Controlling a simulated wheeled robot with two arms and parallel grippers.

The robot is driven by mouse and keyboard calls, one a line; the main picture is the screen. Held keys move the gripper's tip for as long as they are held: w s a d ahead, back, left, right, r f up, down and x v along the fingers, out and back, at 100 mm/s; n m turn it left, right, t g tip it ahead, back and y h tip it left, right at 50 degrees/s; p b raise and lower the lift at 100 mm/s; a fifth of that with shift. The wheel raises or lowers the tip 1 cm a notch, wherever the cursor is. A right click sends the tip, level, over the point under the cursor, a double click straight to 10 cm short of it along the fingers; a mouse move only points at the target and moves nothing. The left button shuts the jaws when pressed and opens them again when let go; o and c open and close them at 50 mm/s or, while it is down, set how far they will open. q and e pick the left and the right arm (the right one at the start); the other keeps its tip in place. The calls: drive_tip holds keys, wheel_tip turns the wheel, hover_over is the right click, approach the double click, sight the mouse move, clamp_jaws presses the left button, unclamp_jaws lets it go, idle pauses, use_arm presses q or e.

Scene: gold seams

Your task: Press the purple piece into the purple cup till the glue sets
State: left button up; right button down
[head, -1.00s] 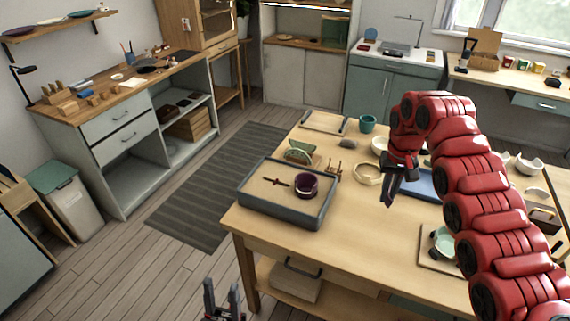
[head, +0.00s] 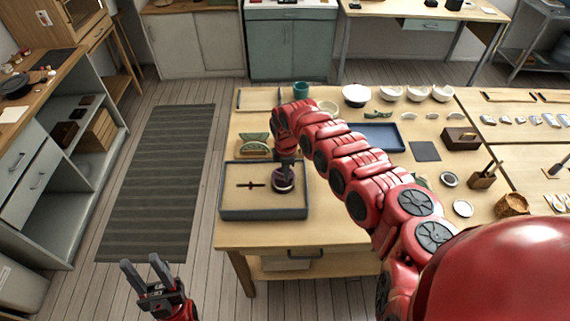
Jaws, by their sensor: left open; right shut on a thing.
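The purple cup (head: 283,184) stands in the right part of a grey-walled tray (head: 264,213) with a tan bed. My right gripper (head: 284,174) points down at the cup's top from behind. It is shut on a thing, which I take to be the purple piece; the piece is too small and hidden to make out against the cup. Whether it touches the cup's broken edge cannot be told. My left gripper (head: 148,275) is open and empty, low at the left, over the floor and away from the table.
A thin dark stick-like tool (head: 250,185) lies in the tray, left of the cup. A green rack (head: 254,146) stands behind the tray, and a teal cup (head: 301,89) further back. A blue tray (head: 378,136) lies right, partly behind my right arm. The table's front left is clear.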

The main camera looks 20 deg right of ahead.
sight(285, 189)
drive_tip(key=shift+s+f+n, duration=0.1)
drive_tip(key=shift+f+n, duration=0.1)
drive_tip(key=shift+n, duration=0.1)
drive_tip(key=shift+a+f+b, duration=0.1)
drive_tip(key=shift+f+b, duration=0.4)
drive_tip(key=shift+f, duration=0.15)
drive_tip(key=shift+f+b, duration=0.85)
drive_tip(key=shift+f, duration=0.5)
drive_tip(key=shift+r+b, duration=0.1)
drive_tip(key=shift+b, duration=0.3)
drive_tip(key=shift+f+b, duration=0.7)
drive_tip(key=shift+b, duration=0.25)
idle(4.4)
